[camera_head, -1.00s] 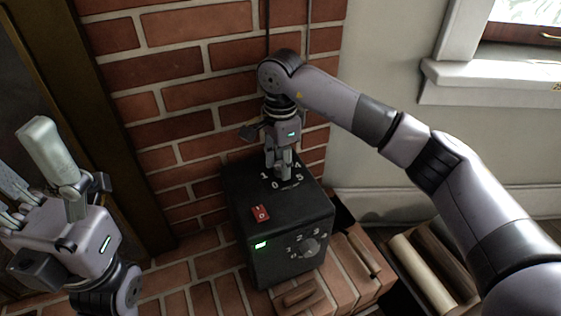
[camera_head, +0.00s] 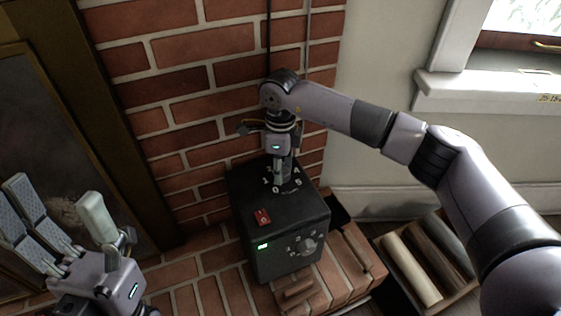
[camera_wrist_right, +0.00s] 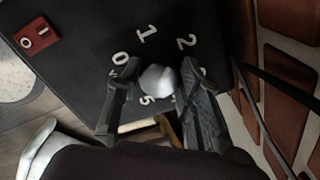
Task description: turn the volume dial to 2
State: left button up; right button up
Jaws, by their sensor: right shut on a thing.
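A black box (camera_head: 285,215) stands on the brick hearth, with a dial and white numbers on its top and a second numbered dial (camera_head: 309,245) on its front. My right gripper (camera_head: 283,172) points down at the top dial. In the right wrist view, its two fingers are shut on a round grey knob (camera_wrist_right: 158,80), the top dial's knob, with 0, 1, 2 and 5 legible around it. I cannot tell where the knob points, and no label names either dial. My left gripper (camera_head: 62,222) is at the lower left, empty, its fingers spread, away from the box.
A red switch (camera_head: 262,217) is on the box's top, and a green light (camera_head: 263,246) is on its front. A brick wall (camera_head: 185,100) rises close behind the box. Logs (camera_head: 410,270) lie in a holder to the right. A windowsill (camera_head: 480,95) is at the upper right.

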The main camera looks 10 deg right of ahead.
jog(key=shift+m+p, duration=0.55)
jog(key=shift+m, duration=0.45)
jog(key=o, duration=1.2)
jog(key=shift+c, duration=0.2)
notch_tip(320, 180, up, 12)
